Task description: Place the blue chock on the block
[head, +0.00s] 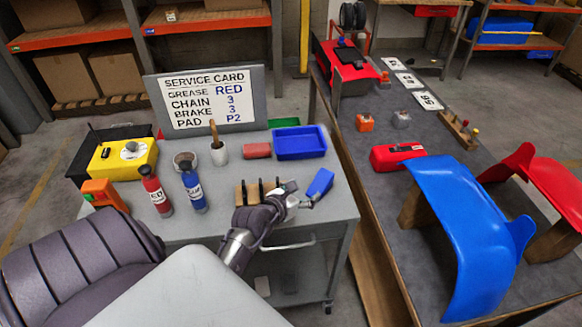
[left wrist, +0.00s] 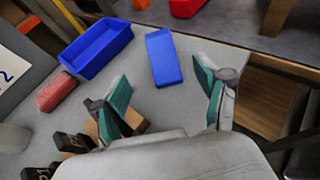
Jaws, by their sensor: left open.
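The blue chock (head: 319,183) lies near the right edge of the grey cart top. In the left wrist view the blue chock (left wrist: 163,58) is just beyond and between the fingertips, with a gap. My left gripper (head: 299,195) is open and empty, low over the cart; its spread fingers with green pads also show in the left wrist view (left wrist: 163,90). A small red block (head: 257,150) lies left of the blue tray; a slotted wooden block (head: 241,194) is partly hidden by my left gripper. I cannot tell which is the task's block. My right gripper is out of view.
On the cart stand a blue tray (head: 299,143), a service card (head: 207,101), a red bottle (head: 155,190), a blue bottle (head: 193,187) and a yellow box (head: 122,158). A gap separates the cart from a long bench (head: 382,220) holding blue and red fenders.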

